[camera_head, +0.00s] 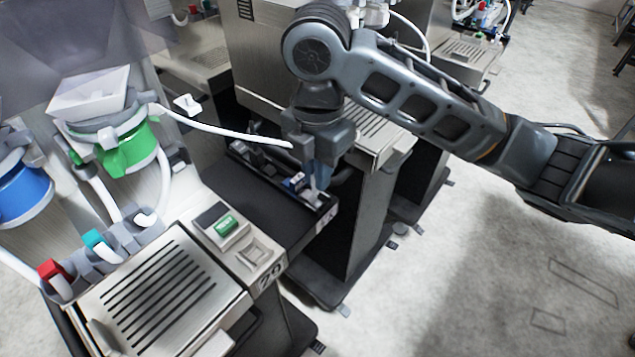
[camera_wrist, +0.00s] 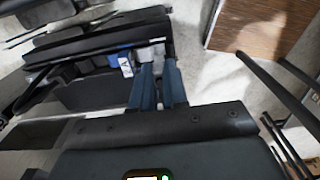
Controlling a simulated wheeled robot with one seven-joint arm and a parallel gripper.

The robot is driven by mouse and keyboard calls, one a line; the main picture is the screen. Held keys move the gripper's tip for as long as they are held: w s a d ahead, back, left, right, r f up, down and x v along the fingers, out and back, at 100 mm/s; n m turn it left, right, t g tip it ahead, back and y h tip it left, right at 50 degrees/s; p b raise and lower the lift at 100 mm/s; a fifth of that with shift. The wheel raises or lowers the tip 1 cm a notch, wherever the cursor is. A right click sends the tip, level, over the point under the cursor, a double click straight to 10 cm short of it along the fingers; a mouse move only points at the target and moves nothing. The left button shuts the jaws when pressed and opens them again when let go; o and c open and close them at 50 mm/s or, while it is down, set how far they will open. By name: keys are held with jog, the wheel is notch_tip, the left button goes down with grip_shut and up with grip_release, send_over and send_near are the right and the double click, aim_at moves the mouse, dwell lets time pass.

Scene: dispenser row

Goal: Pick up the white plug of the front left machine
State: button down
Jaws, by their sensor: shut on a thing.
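My gripper (camera_head: 319,185) points down over the black tray (camera_head: 262,203) between two machines, its blue-grey fingers low at the tray's right end. In the wrist view, the fingers (camera_wrist: 158,68) are closed around a small whitish piece, the white plug (camera_wrist: 151,52), mostly hidden by the fingertips.
A blue and white part (camera_head: 293,182) sits in the tray beside my fingers; it also shows in the wrist view (camera_wrist: 122,62). The front left machine carries a green-collared container (camera_head: 130,148) and red and teal plugs. Another metal machine stands behind. Open floor (camera_head: 500,260) lies to the right.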

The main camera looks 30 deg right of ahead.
jog(key=s+d+r+b, duration=0.1)
jog(key=s+d+r, duration=0.1)
jog(key=d+r, duration=0.5)
jog(key=d, duration=0.4)
jog(key=shift+s+d, duration=0.2)
jog(key=shift+s, duration=0.15)
jog(key=shift+r, duration=0.1)
jog(key=shift+r+p, duration=0.7)
jog(key=shift+r, duration=0.3)
dwell(0.5)
notch_tip(320, 180, up, 3)
jog(key=p, duration=0.2)
jog(key=shift+p, duration=0.3)
